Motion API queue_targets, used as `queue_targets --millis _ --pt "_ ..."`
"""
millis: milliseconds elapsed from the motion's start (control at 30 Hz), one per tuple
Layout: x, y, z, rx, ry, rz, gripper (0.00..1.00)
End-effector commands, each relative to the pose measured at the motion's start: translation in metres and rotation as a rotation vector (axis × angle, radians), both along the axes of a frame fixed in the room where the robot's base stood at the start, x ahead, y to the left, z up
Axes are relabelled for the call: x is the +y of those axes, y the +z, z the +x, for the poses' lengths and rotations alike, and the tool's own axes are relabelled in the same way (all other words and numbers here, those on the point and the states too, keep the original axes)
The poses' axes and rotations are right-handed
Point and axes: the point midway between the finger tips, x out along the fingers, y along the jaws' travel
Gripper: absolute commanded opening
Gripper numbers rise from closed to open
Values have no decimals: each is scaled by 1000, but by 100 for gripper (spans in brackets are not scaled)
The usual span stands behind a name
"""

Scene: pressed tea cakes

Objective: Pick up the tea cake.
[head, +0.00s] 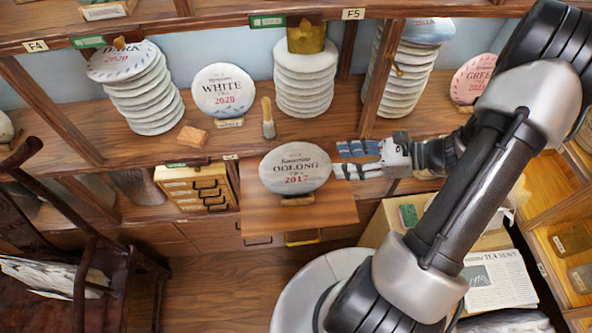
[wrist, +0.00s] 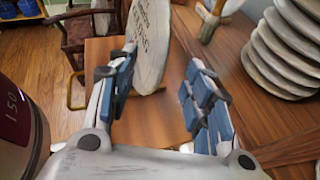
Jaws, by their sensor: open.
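A pale round tea cake labelled OOLONG 2017 (head: 295,168) stands upright on a small wooden stand (head: 298,200) on a pull-out wooden board (head: 335,212). My gripper (head: 342,160) is open just right of the cake's right edge, with its fingers pointing left towards it. In the wrist view, the cake (wrist: 150,45) is seen steeply from the side, between the lines of the two fingers and close to the left one. My gripper's fingers (wrist: 162,62) have a wide empty gap to the right of the cake. Whether the left finger touches the cake I cannot tell.
Stacked cakes (head: 145,95) (head: 305,80), a WHITE 2020 cake (head: 223,90) and a brush (head: 268,120) stand on the shelf behind. A small drawer chest (head: 197,188) is left of the board. A dark chair (head: 90,240) stands at far left.

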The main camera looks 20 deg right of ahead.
Motion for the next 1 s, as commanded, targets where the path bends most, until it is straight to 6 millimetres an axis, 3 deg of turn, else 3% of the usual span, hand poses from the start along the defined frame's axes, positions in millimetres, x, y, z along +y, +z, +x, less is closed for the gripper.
queue_targets --millis 233,567,1000 --pt "32 -15 15 2 5 1 47" --pt "37 -17 19 1 2 0 47" --pt "37 -17 19 1 2 0 17"
